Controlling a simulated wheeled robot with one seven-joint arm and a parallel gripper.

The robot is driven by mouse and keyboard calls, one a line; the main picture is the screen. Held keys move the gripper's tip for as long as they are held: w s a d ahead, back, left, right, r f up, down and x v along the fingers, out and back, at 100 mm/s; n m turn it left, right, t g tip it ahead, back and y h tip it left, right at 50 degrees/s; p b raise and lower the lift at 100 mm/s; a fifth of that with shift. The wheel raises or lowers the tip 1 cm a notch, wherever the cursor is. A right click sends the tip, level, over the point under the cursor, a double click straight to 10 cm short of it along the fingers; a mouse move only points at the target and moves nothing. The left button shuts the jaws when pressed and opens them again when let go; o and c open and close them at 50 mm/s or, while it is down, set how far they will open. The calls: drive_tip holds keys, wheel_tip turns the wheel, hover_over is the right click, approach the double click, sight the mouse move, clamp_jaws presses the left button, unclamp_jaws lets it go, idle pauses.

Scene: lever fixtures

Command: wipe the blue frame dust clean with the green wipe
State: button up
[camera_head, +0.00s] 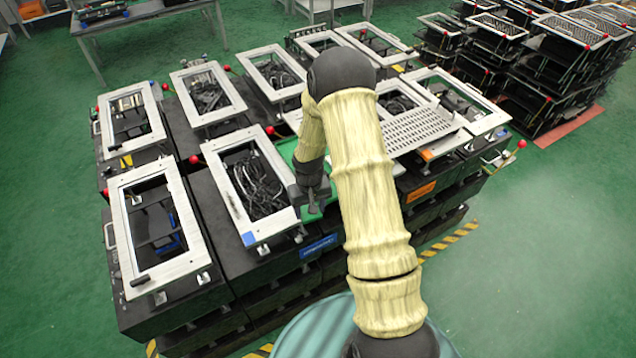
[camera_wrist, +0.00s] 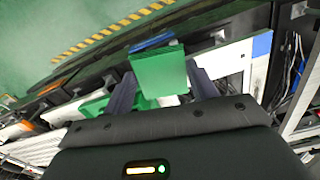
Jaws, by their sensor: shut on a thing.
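A green wipe (camera_wrist: 160,72), shaped like a block, is held between the two fingers of my gripper (camera_wrist: 163,91) in the wrist view. In the head view my gripper (camera_head: 314,202) points down beside the right edge of a white frame, and only a small part of the wipe (camera_head: 313,214) shows. A blue patch (camera_head: 249,239), which looks like the blue frame dust, is on the near left corner of that white frame (camera_head: 262,226). The patch also shows in the wrist view (camera_wrist: 262,44), to the right of the wipe and apart from it.
A blue label (camera_head: 319,248) is on the front of the black fixture below. Dark cables (camera_head: 258,188) lie inside the frame. Red ball-ended levers (camera_head: 270,130) stick out between neighbouring frames. A perforated panel (camera_head: 420,128) is right of my arm. Open green floor lies at the right.

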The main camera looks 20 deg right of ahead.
wheel_tip(320, 180, down, 15)
drive_tip(key=s+a+b, duration=0.1)
drive_tip(key=s+b, duration=0.1)
drive_tip(key=b, duration=0.9)
drive_tip(key=shift+a, duration=0.4)
drive_tip(key=shift+s+d, duration=0.1)
drive_tip(key=shift+d, duration=0.05)
